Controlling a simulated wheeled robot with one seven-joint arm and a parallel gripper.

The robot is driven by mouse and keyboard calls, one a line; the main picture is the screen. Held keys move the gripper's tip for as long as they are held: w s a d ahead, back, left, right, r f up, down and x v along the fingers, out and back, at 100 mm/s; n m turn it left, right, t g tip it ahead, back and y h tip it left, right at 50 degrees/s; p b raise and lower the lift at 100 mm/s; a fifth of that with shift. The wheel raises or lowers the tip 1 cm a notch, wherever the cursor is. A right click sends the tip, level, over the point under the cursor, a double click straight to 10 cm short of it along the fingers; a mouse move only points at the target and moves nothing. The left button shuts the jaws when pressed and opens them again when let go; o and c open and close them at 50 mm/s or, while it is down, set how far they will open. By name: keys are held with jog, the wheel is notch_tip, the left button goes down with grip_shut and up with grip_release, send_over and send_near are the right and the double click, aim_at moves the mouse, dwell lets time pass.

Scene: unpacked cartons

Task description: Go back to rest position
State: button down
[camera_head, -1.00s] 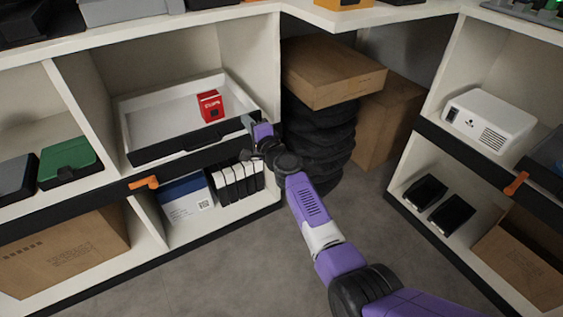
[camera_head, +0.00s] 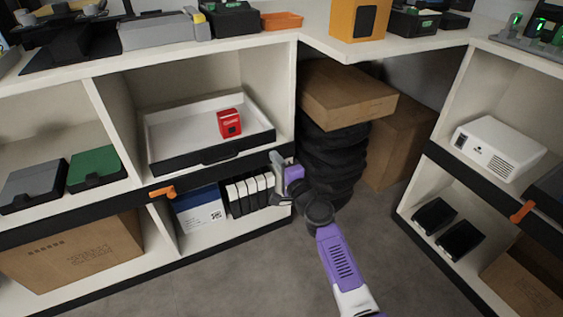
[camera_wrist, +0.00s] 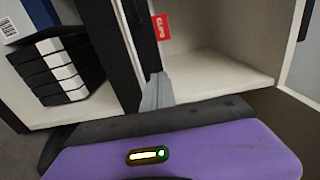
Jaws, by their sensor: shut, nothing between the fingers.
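My purple arm reaches from the bottom of the head view up to the shelf edge. My gripper (camera_head: 276,160) is beside the right front corner of an open white tray with a black front, apart from the red box. In the wrist view my gripper (camera_wrist: 157,95) shows as shut grey fingers with nothing held. The red box (camera_head: 229,123) sits upright in the white tray (camera_head: 180,135) on the middle shelf.
Below the tray are a blue-and-white box (camera_head: 199,209) and several black-and-white binders (camera_head: 248,194). Stacked black tires (camera_head: 335,160) with a carton (camera_head: 345,95) on top fill the corner. A right shelf holds a white projector (camera_head: 498,147). The floor between the shelves (camera_head: 265,275) is clear.

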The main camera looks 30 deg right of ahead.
jog(key=s+a+r+n+g, duration=0.1)
jog(key=s+a+r+n, duration=0.35)
jog(key=s, duration=1.45)
jog(key=s+a+f+n+g, duration=0.1)
jog(key=s+n, duration=0.7)
jog(key=s, duration=1)
jog(key=s+a+r+n+g, duration=0.1)
jog(key=s+a+r+n, duration=0.35)
jog(key=s, duration=1.45)
notch_tip(320, 180, up, 25)
jog(key=d+n+p, duration=0.1)
jog(key=p, duration=2.7)
jog(key=shift+s+d+f, duration=0.15)
jog(key=shift+s+d, duration=0.05)
jog(key=shift+d, duration=0.15)
jog(key=c, duration=2.1)
grip_release()
